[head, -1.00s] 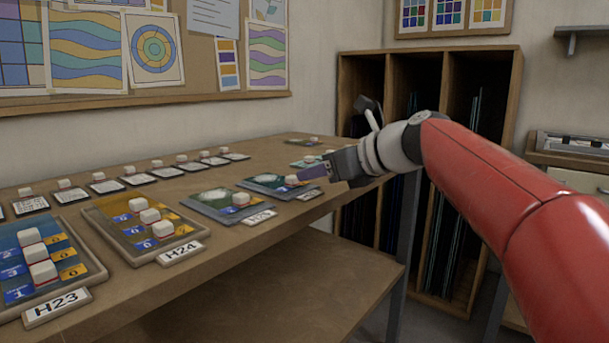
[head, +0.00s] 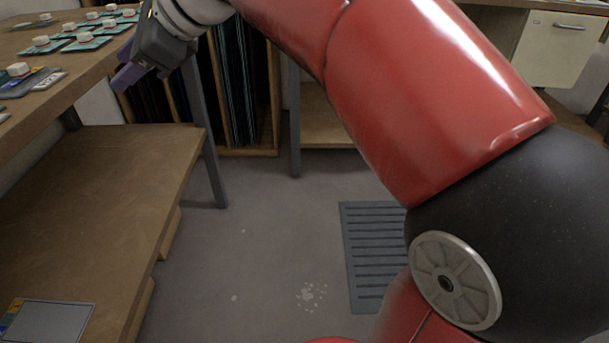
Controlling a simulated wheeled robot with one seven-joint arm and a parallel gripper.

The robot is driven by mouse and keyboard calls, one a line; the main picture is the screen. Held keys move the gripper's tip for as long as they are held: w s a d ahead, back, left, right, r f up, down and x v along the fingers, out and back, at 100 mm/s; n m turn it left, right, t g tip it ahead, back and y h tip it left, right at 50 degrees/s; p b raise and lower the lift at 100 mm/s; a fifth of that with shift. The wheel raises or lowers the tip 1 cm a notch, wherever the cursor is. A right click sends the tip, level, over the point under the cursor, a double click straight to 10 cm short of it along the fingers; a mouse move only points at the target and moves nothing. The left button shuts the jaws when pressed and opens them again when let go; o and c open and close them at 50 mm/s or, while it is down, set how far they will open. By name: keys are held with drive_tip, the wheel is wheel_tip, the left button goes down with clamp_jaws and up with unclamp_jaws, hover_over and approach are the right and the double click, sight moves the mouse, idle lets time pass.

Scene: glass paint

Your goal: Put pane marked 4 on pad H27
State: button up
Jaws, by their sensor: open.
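My gripper (head: 126,78) is at the upper left, beside the front edge of the worktable, with its purple fingertips pointing down and left. It is open, and I see nothing between the fingers. Several teal panes with white knobs (head: 88,42) lie on the table behind and left of it. A darker pad (head: 28,82) with a knobbed piece and a label tag (head: 50,79) sits at the left edge of the view. No number 4 and no H27 label can be read here, so I cannot tell which pane or pad is which.
The lower shelf (head: 100,190) bears a grey panel (head: 48,322) with a blue and yellow corner. A wooden rack (head: 235,90) of upright sheets stands behind my arm. The floor (head: 250,260) is open, with a grey grate (head: 375,250) and pale spots.

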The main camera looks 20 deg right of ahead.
drive_tip(key=s+d+f+n+h, duration=0.5)
drive_tip(key=s+d+f+n, duration=0.4)
drive_tip(key=f, duration=0.3)
drive_tip(key=s+d+f+n+h, duration=0.4)
drive_tip(key=s+d+f+n, duration=0.5)
drive_tip(key=s+d+f, duration=0.1)
wheel_tip(320, 180, down, 3)
drive_tip(key=shift+s+r+n+h, duration=0.15)
drive_tip(key=shift+s+n+h, duration=0.2)
drive_tip(key=shift+s, duration=0.35)
drive_tip(key=shift+c, duration=0.5)
